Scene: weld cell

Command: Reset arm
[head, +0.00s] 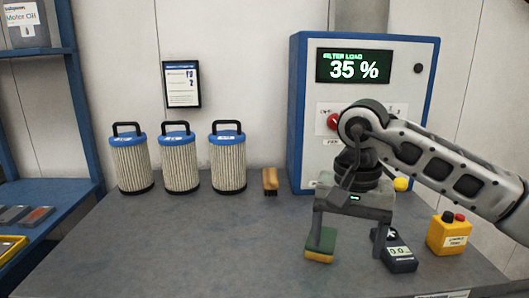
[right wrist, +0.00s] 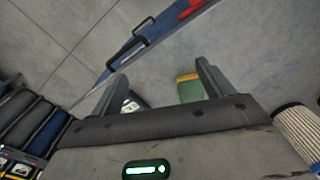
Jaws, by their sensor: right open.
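My right arm comes in from the right in the head view. Its gripper (head: 348,250) points down over the bench, fingers spread wide, with nothing held between them. In the right wrist view the open gripper (right wrist: 160,78) shows both fingers apart. A green and yellow sponge (head: 320,245) is by the left finger in the head view; I cannot tell whether they touch. It also shows in the right wrist view (right wrist: 190,89). A dark handheld meter (head: 400,257) lies by the right finger, partly hidden by it. My left gripper is out of view.
A blue-edged cabinet (head: 300,110) reading 35 % stands behind my arm. Three filters (head: 129,165) (head: 179,165) (head: 228,163) and a brush (head: 270,181) stand along the back. A yellow button box (head: 449,234) is at right. The bench (head: 180,245) is clear at front left.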

